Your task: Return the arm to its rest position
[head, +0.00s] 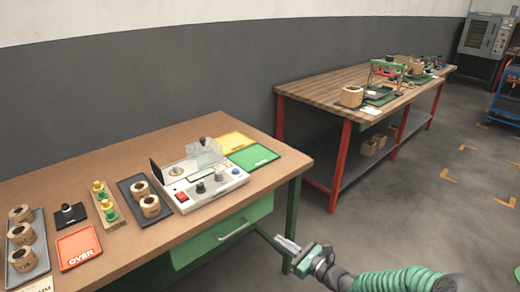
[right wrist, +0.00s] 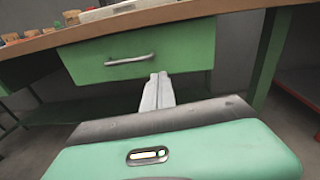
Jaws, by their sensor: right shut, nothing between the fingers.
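My right gripper (head: 283,243) comes in from the lower right of the head view on a green ribbed arm. It is shut and empty, in front of the near table's right end and below its top. In the right wrist view its two fingers (right wrist: 158,92) are together, pointing towards the green drawer (right wrist: 138,55) with a metal handle. The fingers appear apart from the drawer. My left gripper is in neither view.
The near table (head: 120,257) carries a white test device (head: 198,178), coils on trays, a red tray (head: 78,246), a yellow tray (head: 231,142) and a green tray (head: 252,156). A second bench (head: 320,88) stands behind. Grey floor (head: 430,190) is free at right.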

